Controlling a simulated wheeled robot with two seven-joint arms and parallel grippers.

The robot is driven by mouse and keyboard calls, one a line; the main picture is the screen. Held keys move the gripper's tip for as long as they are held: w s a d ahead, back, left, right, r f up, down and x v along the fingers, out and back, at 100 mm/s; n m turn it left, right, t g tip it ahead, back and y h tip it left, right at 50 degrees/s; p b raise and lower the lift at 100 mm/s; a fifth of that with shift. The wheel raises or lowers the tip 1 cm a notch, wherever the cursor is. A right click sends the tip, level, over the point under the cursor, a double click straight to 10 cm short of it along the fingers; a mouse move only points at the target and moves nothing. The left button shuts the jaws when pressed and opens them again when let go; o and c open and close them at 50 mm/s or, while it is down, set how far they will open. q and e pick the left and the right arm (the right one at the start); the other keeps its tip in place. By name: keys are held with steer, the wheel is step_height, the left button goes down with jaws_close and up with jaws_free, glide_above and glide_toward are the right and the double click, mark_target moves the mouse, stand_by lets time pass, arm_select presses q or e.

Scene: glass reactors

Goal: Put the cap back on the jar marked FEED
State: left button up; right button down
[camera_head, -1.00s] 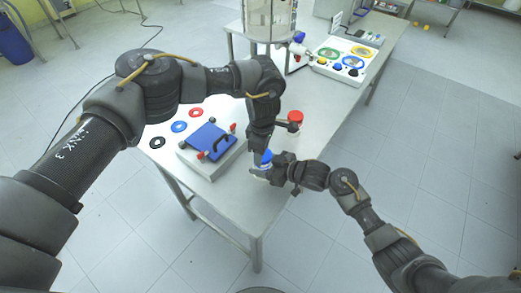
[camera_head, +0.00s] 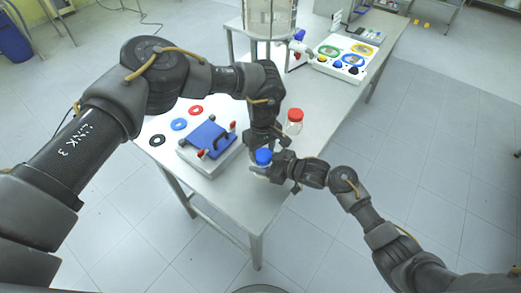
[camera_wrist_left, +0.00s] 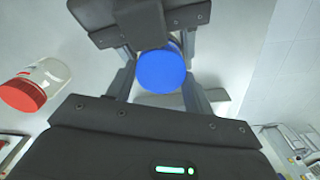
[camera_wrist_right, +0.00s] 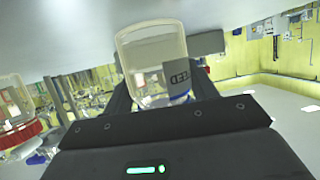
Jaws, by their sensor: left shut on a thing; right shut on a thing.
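The blue cap (camera_head: 263,156) sits at the top of a clear jar (camera_head: 260,170) near the table's front edge. In the left wrist view the cap (camera_wrist_left: 162,70) lies between the fingers of my left gripper (camera_wrist_left: 160,82), which is shut on it from above. My right gripper (camera_wrist_right: 165,85) is shut around the jar's body (camera_wrist_right: 150,50). Some blue of the cap shows at the jar's mouth end. I cannot tell whether the cap is fully seated.
A red-capped jar (camera_head: 294,121) stands just behind on the table (camera_head: 323,120). Left is a box with a blue hinged lid (camera_head: 209,138) and black, blue and red rings (camera_head: 179,125). A glass vessel (camera_head: 270,18) and a control panel (camera_head: 341,60) are farther back.

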arm_select(q)
steer(key=m, duration=0.4)
steer(key=shift+w+d, duration=0.1)
steer(key=shift+d, duration=0.15)
steer(key=shift+a+m, duration=0.2)
steer(key=shift+m, duration=0.5)
steer(key=shift+a, duration=0.1)
steer(key=o, duration=0.9)
steer(key=shift+o, duration=0.2)
steer(key=shift+r, duration=2.3)
steer(key=shift+c, duration=0.4)
